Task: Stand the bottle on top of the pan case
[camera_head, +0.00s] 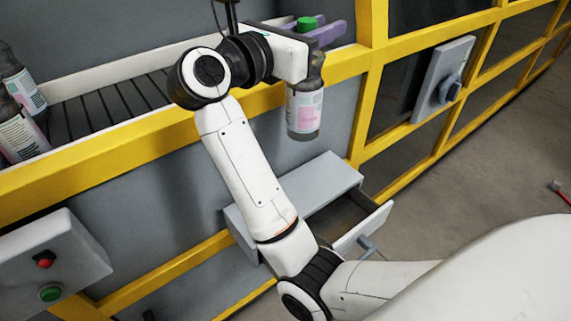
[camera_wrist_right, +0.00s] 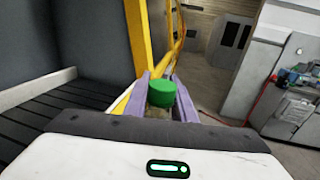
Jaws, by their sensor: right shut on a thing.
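A dark bottle (camera_head: 304,112) with a green cap and a pink and white label hangs upright in my right gripper (camera_head: 326,34). The purple fingers are shut on it near its neck, just under the cap. The bottle's green cap also shows between the fingers of my right gripper (camera_wrist_right: 160,76) in the right wrist view (camera_wrist_right: 161,94). The grey pan case (camera_head: 318,188) is below the bottle, with its drawer pulled open. My arm hides part of its top. The bottle is apart from it, held above. My left gripper is not in view.
A yellow frame rail (camera_head: 110,152) runs beside the bottle, in front of a roller conveyor (camera_head: 105,108). Similar bottles (camera_head: 20,125) stand at the far left. The open drawer (camera_head: 362,230) juts out to the right. A button box (camera_head: 55,262) is at lower left.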

